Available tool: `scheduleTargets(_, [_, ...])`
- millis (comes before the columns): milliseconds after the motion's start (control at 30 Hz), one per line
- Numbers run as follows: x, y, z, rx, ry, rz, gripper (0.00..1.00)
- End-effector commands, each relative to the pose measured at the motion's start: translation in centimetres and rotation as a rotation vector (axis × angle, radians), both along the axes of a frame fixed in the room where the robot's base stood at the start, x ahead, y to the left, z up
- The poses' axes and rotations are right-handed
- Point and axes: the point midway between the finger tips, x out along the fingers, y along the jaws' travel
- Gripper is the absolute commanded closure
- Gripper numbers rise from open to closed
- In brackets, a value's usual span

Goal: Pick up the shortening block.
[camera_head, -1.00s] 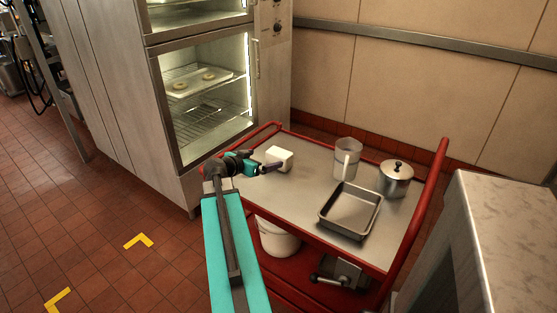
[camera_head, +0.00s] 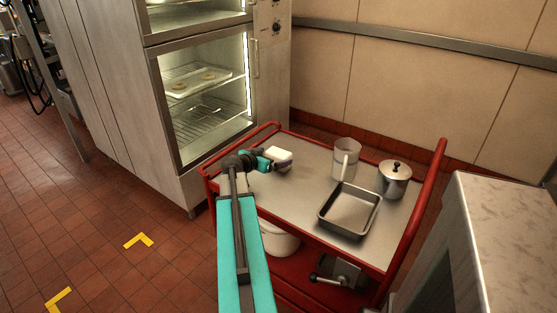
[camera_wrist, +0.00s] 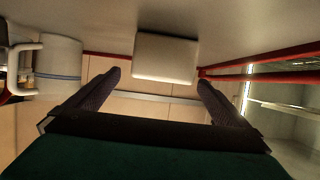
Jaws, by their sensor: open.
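The shortening block (camera_head: 279,153) is a small white block on the metal top of the red cart, near its left end. In the wrist view the block (camera_wrist: 166,57) appears ahead of my fingers, centred between them. My gripper (camera_head: 283,164) is at the near side of the block in the head view and covers its lower part. The gripper also shows in the wrist view (camera_wrist: 158,92), with its two dark fingers wide apart and nothing held between them. I cannot tell whether a finger touches the block.
On the cart top (camera_head: 308,175) stand a clear pitcher (camera_head: 346,158), a lidded metal pot (camera_head: 394,179) and an empty metal pan (camera_head: 350,210), all right of the block. Red rails (camera_head: 240,144) edge the cart. A lit oven cabinet (camera_head: 205,95) stands at left.

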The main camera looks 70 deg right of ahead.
Motion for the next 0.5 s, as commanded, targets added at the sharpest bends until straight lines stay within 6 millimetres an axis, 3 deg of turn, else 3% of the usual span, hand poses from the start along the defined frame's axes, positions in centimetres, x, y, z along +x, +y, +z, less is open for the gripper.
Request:
scheduleTargets(267, [0.0, -0.5, -0.1, 0.000, 0.000, 0.000, 0.00])
scheduleTargets(500, [-0.2, -2.4, -0.5, 0.000, 0.001, -0.001, 0.00])
